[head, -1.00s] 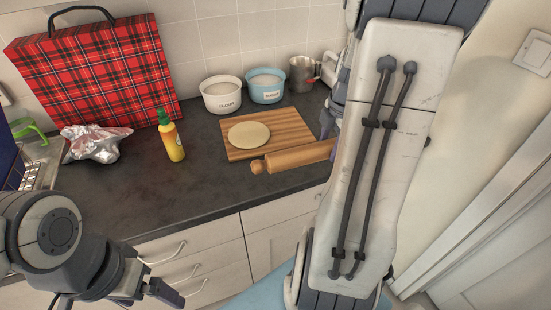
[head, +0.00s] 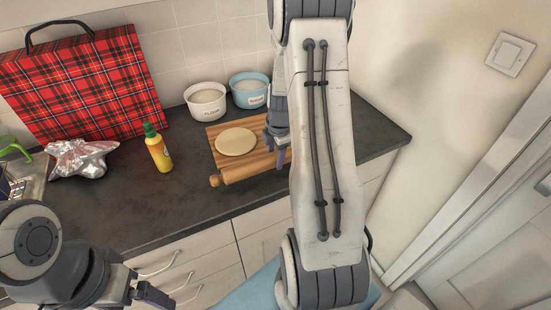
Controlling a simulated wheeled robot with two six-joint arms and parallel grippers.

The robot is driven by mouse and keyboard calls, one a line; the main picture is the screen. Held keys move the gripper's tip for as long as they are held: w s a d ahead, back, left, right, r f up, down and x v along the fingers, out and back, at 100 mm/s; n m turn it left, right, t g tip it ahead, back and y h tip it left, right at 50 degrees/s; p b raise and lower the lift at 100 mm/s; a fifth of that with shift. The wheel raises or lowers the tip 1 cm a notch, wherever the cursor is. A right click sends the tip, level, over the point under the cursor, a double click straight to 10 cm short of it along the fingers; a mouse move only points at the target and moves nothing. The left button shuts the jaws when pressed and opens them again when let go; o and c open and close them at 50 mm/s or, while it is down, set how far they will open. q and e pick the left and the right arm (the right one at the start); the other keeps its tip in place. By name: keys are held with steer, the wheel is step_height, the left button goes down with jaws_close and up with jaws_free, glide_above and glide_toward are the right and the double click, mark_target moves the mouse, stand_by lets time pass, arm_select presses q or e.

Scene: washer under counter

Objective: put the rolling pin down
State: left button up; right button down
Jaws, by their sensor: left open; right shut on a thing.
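The wooden rolling pin (head: 240,172) lies across the front edge of the wooden board (head: 216,133), above the dark counter. Its left handle sticks out past the board's front left corner, and its right end is hidden behind my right arm. I cannot tell whether it touches the board or hangs just above it. My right gripper (head: 271,141) is at the pin's right part, shut on it, with the grip partly hidden. My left gripper (head: 150,296) is open and empty, low in front of the drawers. A flat round of dough (head: 236,142) lies on the board behind the pin.
A yellow bottle (head: 158,149) stands left of the board, with crumpled foil (head: 80,160) farther left. A white flour bowl (head: 206,101) and blue bowl (head: 249,91) stand behind it. A red tartan case (head: 85,85) leans at the wall. The counter's front left (head: 130,205) is clear.

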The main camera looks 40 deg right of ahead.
steer(key=shift+f, duration=1.2)
steer(key=shift+c, duration=0.7)
jaws_free()
step_height(320, 180, up, 12)
steer(key=s, duration=0.2)
steer(key=shift+a+b, duration=0.2)
steer(key=shift+b, duration=0.25)
